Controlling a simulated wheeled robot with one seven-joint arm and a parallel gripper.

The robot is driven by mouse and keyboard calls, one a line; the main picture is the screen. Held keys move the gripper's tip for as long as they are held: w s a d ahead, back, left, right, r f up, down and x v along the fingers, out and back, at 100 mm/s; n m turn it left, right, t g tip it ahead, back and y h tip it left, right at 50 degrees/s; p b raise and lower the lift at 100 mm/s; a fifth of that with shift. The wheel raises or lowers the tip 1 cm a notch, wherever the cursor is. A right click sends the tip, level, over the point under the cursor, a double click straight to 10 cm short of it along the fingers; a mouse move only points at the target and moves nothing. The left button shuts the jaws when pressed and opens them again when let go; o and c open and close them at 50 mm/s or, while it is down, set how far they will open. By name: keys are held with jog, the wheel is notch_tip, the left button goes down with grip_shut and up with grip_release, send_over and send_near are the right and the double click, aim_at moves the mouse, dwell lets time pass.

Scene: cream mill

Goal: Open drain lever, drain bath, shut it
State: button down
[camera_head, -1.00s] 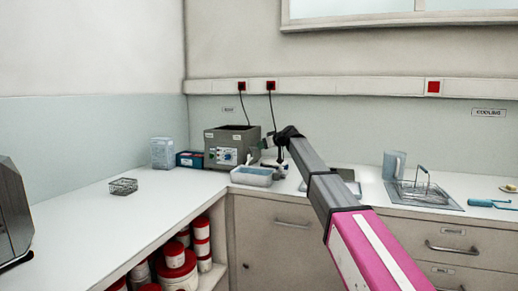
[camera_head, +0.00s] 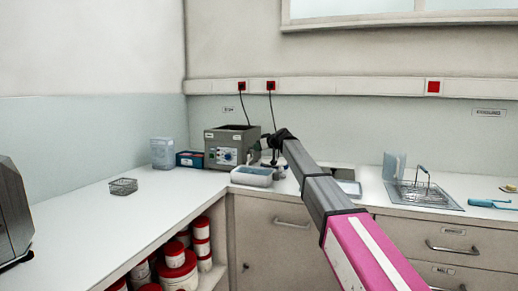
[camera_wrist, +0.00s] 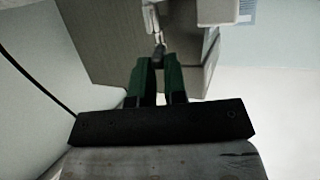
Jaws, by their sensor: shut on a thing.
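The bath (camera_head: 222,141) is a grey box with a blue dial panel, at the back corner of the counter. A pale shallow tray (camera_head: 250,181) stands at its front right foot. My gripper (camera_wrist: 160,66) is at the bath's right side. In the wrist view its two green fingers are shut on the dark end of the drain lever (camera_wrist: 159,52), which juts from a pale fitting on the bath's grey wall. In the head view my arm's end and the bath's edge largely hide the lever. I cannot tell how far the lever is turned.
A clear container (camera_head: 162,152) and a blue box (camera_head: 189,159) stand left of the bath.

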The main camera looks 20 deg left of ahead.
jog(key=s+a+m+t+h, duration=0.1)
jog(key=m+t+h, duration=0.1)
jog(key=s+a+m+t+h, duration=0.1)
jog(key=m+t+h, duration=0.1)
jog(key=m, duration=0.1)
jog(key=s+a+m+t+h, duration=0.1)
jog(key=m+t+h, duration=0.1)
jog(key=m, duration=0.1)
jog(key=shift+s+a+h, duration=0.1)
jog(key=shift+a+h, duration=0.2)
jog(key=shift+h, duration=0.1)
jog(key=shift+s+a+m+t+h, duration=0.1)
jog(key=shift+a+m+t+h, duration=0.3)
jog(key=shift+m+h, duration=0.6)
jog(key=shift+s+a+m+t+h, duration=0.1)
jog(key=shift+a+m+t+h, duration=0.1)
jog(key=shift+a+m+h, duration=0.6)
jog(key=shift+d+h, duration=0.25)
jog(key=shift+h, duration=0.25)
jog(key=c, duration=1.2)
grip_release()
jog(key=shift+o, duration=0.2)
jog(key=shift+y, duration=0.3)
